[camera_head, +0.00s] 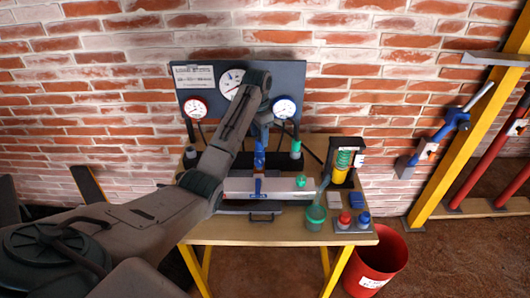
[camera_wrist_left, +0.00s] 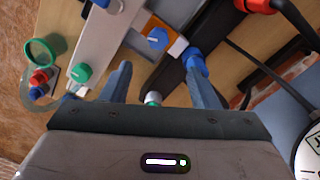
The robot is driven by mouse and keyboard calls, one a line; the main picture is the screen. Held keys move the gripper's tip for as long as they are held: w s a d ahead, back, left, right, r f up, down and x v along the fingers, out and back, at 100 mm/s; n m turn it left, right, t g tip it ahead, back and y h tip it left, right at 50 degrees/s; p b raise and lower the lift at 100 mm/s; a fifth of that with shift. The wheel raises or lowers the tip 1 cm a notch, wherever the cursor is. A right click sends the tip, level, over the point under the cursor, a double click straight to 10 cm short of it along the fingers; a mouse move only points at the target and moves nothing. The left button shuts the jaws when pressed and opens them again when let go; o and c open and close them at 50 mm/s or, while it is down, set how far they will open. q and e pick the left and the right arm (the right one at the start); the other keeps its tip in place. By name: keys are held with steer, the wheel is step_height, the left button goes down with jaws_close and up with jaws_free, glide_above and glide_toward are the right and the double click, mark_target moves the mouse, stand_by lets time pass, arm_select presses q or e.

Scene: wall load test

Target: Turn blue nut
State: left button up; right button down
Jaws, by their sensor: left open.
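My right gripper is out of view.
A gauge panel (camera_head: 292,72) stands behind the bench (camera_head: 210,232). On the rig are a blue T-handle (camera_head: 258,188) and a green knob (camera_head: 301,181). A red bucket (camera_head: 376,262) is on the floor.

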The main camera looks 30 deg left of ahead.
arm_select(q)
steer(key=p, duration=0.2)
glide_above(259, 160)
steer(key=f, duration=0.6)
steer(key=shift+s, duration=0.2)
steer(key=shift+w+f+p, duration=0.15)
steer(key=shift+f+p, duration=0.15)
steer(key=shift+f, duration=1.85)
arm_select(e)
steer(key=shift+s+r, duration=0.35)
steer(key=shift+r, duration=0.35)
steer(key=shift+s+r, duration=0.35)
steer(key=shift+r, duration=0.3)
arm_select(q)
steer(key=shift+c, duration=0.8)
steer(key=c, duration=0.8)
steer(key=shift+r+m+p, duration=0.25)
steer(key=shift+m+p, duration=0.45)
steer(key=shift+m, duration=0.2)
steer(key=shift+m+p, duration=0.4)
steer(key=shift+m, duration=0.5)
steer(key=shift+f+m, duration=0.2)
steer(key=shift+m, duration=0.3)
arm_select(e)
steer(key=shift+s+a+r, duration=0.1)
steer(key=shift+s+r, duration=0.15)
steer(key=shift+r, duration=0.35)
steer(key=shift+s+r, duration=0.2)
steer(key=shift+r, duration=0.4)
